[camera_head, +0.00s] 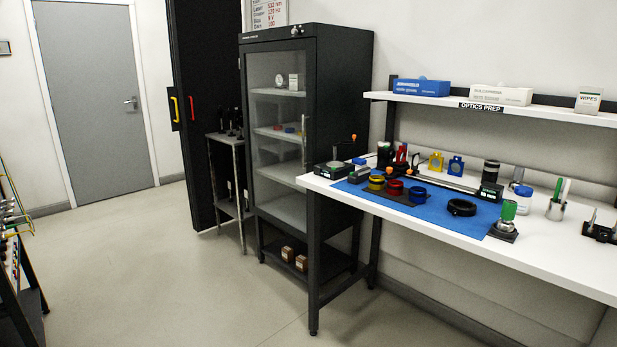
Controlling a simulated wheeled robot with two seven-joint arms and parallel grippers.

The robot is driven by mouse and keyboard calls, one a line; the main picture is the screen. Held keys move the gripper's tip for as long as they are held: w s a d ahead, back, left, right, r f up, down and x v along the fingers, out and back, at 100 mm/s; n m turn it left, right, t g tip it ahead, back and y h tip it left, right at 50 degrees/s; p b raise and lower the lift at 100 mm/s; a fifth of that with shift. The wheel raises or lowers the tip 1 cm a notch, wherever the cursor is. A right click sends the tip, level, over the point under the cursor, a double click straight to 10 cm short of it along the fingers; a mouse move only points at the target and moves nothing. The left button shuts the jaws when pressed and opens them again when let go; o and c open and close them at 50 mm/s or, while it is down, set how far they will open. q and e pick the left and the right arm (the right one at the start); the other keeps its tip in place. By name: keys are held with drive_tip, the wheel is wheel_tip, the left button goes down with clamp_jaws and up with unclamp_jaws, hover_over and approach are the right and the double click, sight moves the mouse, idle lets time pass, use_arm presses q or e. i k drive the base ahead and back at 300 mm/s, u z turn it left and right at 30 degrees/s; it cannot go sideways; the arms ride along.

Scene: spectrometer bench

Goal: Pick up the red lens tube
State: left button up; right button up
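A short red cylinder (394,188), which looks like the red lens tube, stands on the blue mat (462,221) on the white bench (560,258). It sits between a similar yellow cylinder (376,183) on its left and a blue one (417,195) on its right, in a row on a dark strip. Another upright red piece (401,155) stands behind them; its exact shape is too small to tell. Neither of my grippers is in view.
A black ring (462,207) lies on the mat, and a green-topped post (508,211) stands at its right front. A shelf (440,99) with boxes overhangs the bench's back. A glass-door cabinet (281,130) stands left of the bench. Open floor (170,270) lies in front.

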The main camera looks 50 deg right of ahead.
sight(391, 190)
drive_tip(key=i, duration=2.05)
drive_tip(key=z, duration=1.65)
drive_tip(key=i, duration=0.95)
drive_tip(key=z, duration=0.95)
